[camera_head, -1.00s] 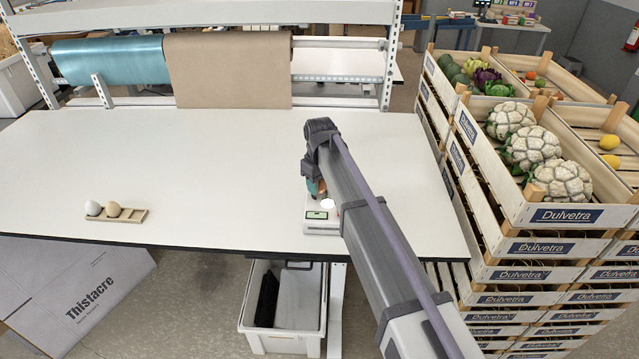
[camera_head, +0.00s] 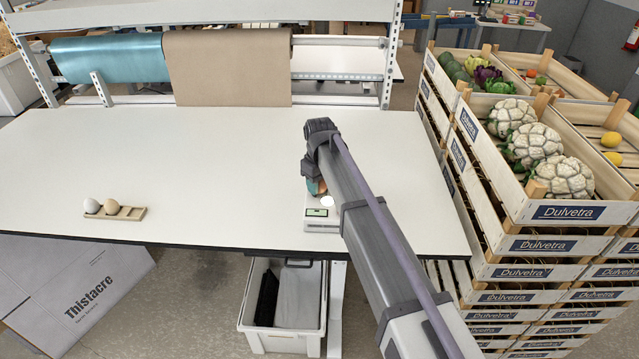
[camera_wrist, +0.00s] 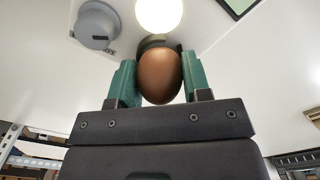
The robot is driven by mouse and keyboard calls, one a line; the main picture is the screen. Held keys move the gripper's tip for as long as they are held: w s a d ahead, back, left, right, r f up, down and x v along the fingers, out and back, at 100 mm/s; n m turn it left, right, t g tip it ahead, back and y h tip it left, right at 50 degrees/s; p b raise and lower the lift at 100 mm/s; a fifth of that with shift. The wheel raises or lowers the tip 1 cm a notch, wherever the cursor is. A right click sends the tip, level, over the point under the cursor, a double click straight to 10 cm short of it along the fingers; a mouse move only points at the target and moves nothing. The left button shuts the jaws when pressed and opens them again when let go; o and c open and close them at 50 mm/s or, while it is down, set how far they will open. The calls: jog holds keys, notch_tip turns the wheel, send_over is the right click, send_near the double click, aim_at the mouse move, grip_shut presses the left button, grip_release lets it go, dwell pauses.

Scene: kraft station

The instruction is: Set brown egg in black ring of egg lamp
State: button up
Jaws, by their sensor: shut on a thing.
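My gripper (camera_wrist: 160,83) has green fingers and is shut on the brown egg (camera_wrist: 160,76), one finger on each side. The egg is upright in the wrist view. The black ring (camera_wrist: 152,42) shows just behind the egg's top edge; I cannot tell whether the egg touches it. The lamp's bright round light (camera_wrist: 158,12) glows above the ring in the wrist view. In the head view the white egg lamp (camera_head: 321,226) stands near the table's front right. My arm and gripper hide its back part and most of the brown egg there.
A wooden egg holder (camera_head: 128,213) with a white egg (camera_head: 92,205) and a beige egg (camera_head: 111,206) lies at the table's left. The middle of the white table (camera_head: 210,170) is clear. Stacked crates (camera_head: 555,240) stand close to the table's right side. A grey round part (camera_wrist: 97,25) shows in the wrist view.

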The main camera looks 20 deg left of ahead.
jog(key=shift+f, duration=0.2)
dwell(0.6)
jog(key=o, duration=0.8)
notch_tip(320, 180, up, 8)
jog(key=p, duration=0.8)
jog(key=shift+r, duration=0.1)
